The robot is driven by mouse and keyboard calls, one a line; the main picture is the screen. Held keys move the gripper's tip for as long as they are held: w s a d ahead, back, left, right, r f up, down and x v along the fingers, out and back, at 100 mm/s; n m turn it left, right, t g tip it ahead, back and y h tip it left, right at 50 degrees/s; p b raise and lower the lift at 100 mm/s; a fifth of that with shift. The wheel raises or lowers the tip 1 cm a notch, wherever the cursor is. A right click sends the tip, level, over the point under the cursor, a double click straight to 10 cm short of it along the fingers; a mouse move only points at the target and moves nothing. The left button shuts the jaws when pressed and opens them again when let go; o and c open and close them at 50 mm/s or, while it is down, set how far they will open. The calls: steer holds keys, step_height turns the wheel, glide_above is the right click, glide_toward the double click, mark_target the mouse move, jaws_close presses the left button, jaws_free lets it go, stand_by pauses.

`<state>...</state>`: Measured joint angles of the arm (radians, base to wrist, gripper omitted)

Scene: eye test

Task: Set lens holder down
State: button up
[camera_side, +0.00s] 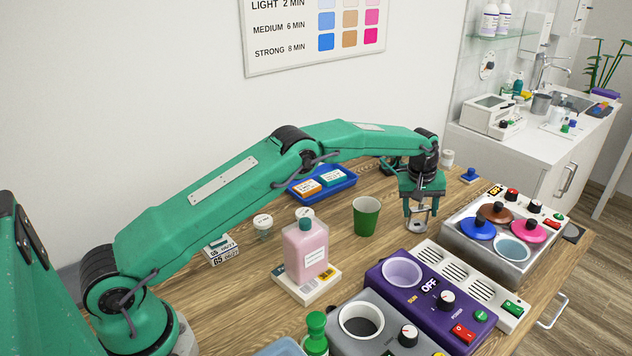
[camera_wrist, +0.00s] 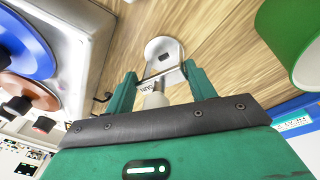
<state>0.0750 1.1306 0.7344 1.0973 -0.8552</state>
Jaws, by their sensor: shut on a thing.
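My gripper (camera_side: 418,205) is shut on the lens holder (camera_side: 419,226), a small pale grey piece with a round end, low over the wooden table. In the wrist view my gripper (camera_wrist: 158,82) has its two green fingers on either side of the lens holder (camera_wrist: 163,50). Its plate is marked "SUN", and its rounded end points away from my gripper. I cannot tell whether its lower end touches the wood. The purple unit (camera_side: 425,290), also with a "SUN" label and a pale round opening, stands in front of my gripper, apart from it.
A green cup (camera_side: 366,216) stands left of my gripper. The steel bath (camera_side: 493,257) with coloured lids is close on the right. A white slotted strip (camera_side: 441,266) lies in front. A pink bottle (camera_side: 306,250) and a blue tray (camera_side: 325,184) are further left. Bare wood (camera_side: 398,236) shows around the holder.

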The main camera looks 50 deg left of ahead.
mark_target(414, 211)
steer(key=shift+f, duration=0.2)
steer(key=o, duration=1)
steer(key=shift+r, duration=0.1)
step_height(414, 211, up, 12)
steer(key=s, duration=0.2)
steer(key=shift+s+a, duration=0.1)
stand_by(0.5)
